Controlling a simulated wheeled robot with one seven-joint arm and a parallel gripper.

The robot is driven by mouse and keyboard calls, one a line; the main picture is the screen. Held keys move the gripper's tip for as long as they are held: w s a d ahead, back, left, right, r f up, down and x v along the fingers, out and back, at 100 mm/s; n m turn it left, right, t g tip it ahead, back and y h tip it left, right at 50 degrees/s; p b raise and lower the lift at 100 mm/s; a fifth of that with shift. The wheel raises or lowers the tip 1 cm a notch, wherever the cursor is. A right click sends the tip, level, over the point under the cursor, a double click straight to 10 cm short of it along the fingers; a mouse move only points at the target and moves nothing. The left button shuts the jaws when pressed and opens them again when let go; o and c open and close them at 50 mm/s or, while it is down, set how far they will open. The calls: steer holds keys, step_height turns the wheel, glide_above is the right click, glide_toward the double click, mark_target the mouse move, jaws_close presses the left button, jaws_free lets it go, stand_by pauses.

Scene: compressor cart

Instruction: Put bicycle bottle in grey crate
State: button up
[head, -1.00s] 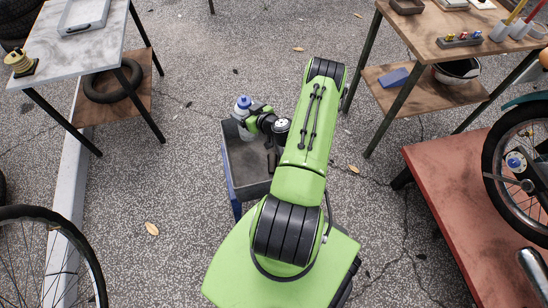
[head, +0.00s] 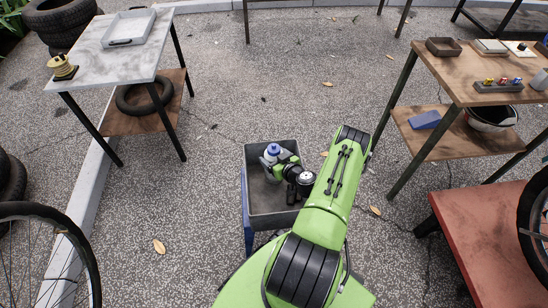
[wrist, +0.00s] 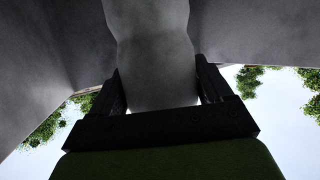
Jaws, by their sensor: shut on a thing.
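The bicycle bottle (head: 271,152) has a blue cap and a pale body. In the head view it is upright or nearly so, within the outline of the grey crate (head: 256,219), near its far wall. My gripper (head: 274,159) is shut on the bottle. In the wrist view the pale bottle body (wrist: 152,60) stands between the two dark fingers (wrist: 160,88), with grey walls on both sides. The crate stands on a blue support. I cannot tell whether the bottle touches the crate floor. My arm hides the crate's right side.
A grey-topped table (head: 90,58) with a tray (head: 131,28) stands at the left. Bare pavement (head: 260,80) lies beyond the crate.

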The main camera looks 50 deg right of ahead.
steer(key=o, duration=1.8)
steer(key=shift+s+r, duration=0.1)
steer(key=shift+r, duration=0.15)
steer(key=p+v, duration=0.3)
steer(key=v, duration=0.4)
steer(key=shift+s, duration=0.15)
steer(key=shift+a, duration=0.1)
